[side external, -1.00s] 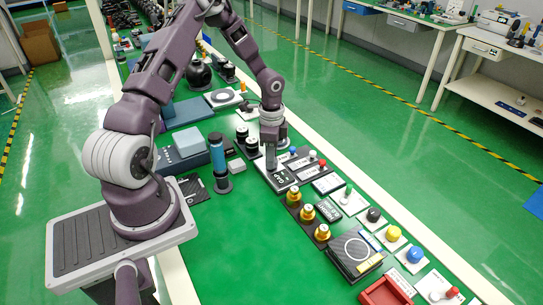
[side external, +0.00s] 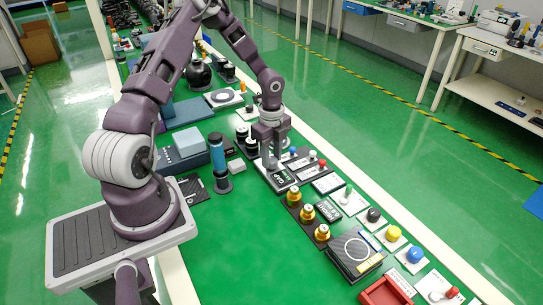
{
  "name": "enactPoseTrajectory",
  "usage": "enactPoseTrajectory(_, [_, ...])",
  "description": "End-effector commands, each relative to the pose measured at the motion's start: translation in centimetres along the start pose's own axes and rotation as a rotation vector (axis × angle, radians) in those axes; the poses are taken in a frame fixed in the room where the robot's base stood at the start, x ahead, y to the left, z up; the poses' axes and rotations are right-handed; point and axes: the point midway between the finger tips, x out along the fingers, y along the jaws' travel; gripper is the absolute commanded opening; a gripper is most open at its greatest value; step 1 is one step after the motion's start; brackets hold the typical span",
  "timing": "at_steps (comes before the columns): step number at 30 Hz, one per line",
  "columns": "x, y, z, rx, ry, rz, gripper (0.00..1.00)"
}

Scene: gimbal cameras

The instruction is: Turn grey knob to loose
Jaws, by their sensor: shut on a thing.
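My gripper (side external: 271,160) points down over a dark panel with white markings (side external: 283,178) in the middle of the bench. Its fingers are around a small grey knob (side external: 273,166) at the back end of that panel. The knob is mostly hidden by the fingers, and its pointing direction cannot be read. The markings are too small to read.
Panels with blue (side external: 293,152) and red (side external: 322,163) knobs stand close to the right. Gold knobs (side external: 308,212) are nearer the camera. A blue-topped cylinder (side external: 217,153) stands to the left. The green bench top (side external: 245,235) is clear in front.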

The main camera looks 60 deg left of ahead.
Motion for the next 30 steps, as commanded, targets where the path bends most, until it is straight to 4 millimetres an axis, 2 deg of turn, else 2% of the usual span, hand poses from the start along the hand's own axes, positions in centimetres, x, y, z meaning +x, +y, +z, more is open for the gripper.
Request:
enactPoseTrajectory(16, [-0.09, -0.08, 0.12, 0.023, -0.003, -0.002, 0.0])
enactPoseTrajectory(17, [-0.09, -0.09, 0.12, 0.023, -0.003, -0.003, 0.36])
enactPoseTrajectory(20, [-0.07, -0.07, 0.1, 0.023, -0.002, -0.002, 0.55])
enactPoseTrajectory(30, [-0.44, -0.07, 0.06, 0.022, -0.001, -0.002, 0.56])
